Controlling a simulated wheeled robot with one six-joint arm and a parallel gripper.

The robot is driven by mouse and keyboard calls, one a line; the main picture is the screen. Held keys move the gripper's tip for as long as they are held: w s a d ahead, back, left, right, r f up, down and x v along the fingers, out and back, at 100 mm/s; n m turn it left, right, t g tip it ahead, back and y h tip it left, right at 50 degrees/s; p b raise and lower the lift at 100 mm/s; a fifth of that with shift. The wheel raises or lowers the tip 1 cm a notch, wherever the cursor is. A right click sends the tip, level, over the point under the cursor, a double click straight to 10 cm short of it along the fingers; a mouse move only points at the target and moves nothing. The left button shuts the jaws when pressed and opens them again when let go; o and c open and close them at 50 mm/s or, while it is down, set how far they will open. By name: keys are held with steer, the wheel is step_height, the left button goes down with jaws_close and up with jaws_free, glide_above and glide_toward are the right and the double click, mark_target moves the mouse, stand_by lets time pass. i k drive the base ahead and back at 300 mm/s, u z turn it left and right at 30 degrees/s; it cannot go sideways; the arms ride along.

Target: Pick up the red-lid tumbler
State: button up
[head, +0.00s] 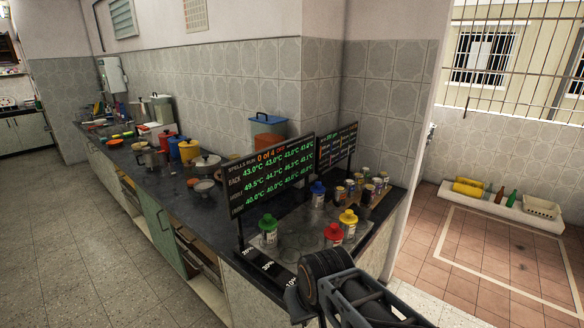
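The red-lid tumbler (333,237) stands upright near the front right end of the dark counter, on a lighter patch. Its body is pale, and its lower part is close behind my dark arm. A yellow-lid tumbler (348,224) stands just right of and behind it. A green-lid tumbler (268,232) stands to the left, and a blue-lid tumbler (317,194) stands farther back. My arm's dark links show at the bottom, in front of the counter end. No gripper fingers can be made out, and nothing is seen touching the red-lid tumbler.
A black display board (272,173) with green numbers rises behind the green-lid tumbler; a second board (337,146) stands behind. Several small cans (368,194) stand at the back right. Pots (206,164) and other kitchenware fill the counter farther left. The floor (95,240) left is clear.

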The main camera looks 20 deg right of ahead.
mark_target(333, 235)
steer(key=u, duration=1.9)
steer(key=k, duration=1.15)
steer(key=z, duration=1.8)
steer(key=i, duration=0.5)
steer(key=z, duration=1.05)
steer(key=i, duration=0.95)
